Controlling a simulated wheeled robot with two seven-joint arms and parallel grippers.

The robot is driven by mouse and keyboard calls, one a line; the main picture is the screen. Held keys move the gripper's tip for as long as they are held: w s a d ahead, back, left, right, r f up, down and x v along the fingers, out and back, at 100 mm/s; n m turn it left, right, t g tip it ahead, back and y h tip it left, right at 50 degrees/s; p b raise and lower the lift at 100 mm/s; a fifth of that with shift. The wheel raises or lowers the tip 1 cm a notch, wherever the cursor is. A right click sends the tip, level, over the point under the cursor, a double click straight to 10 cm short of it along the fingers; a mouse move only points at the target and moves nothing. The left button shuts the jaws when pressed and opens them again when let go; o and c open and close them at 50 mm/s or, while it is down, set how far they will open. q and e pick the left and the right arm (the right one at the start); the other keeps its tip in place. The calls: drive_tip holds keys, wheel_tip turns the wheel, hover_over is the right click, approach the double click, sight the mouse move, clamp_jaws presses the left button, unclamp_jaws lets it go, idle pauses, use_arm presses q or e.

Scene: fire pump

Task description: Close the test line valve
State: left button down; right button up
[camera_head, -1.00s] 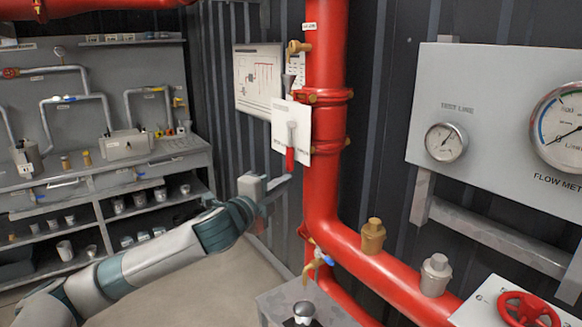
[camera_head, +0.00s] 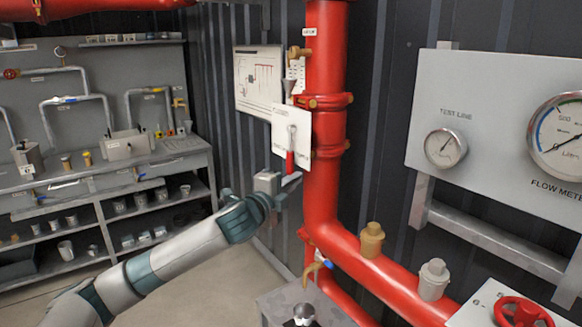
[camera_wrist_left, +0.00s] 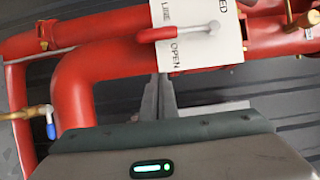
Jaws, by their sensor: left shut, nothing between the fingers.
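The valve lever with a red handle (camera_head: 290,163) sits on a white plate (camera_head: 281,132) fixed by the red vertical pipe. The handle hangs down in the head view. In the left wrist view the handle (camera_wrist_left: 160,33) runs left from its silver pivot, beside the word OPEN on the plate (camera_wrist_left: 180,55). My left gripper (camera_head: 291,180) is shut and empty, close to the handle's lower end. In the left wrist view its fingers (camera_wrist_left: 164,84) point at the plate's edge, just below the handle; I cannot tell whether they touch. My right gripper is not in view.
The thick red pipe (camera_head: 324,190) bends right close beside my left gripper. A small tap with a blue lever (camera_head: 318,266) is below. A panel with gauges (camera_head: 490,130) and a red handwheel (camera_head: 523,312) are at right. Shelves (camera_head: 110,215) stand at left.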

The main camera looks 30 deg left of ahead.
sight(291, 171)
use_arm(q)
drive_tip(key=w+a+p, duration=0.1)
drive_tip(key=w, duration=0.1)
drive_tip(key=w+a+p, duration=0.1)
drive_tip(key=w+a, duration=0.1)
drive_tip(key=w, duration=0.1)
drive_tip(key=shift+a+p, duration=0.2)
drive_tip(key=shift+p, duration=0.2)
drive_tip(key=shift+a, duration=0.4)
drive_tip(key=shift+w, duration=0.1)
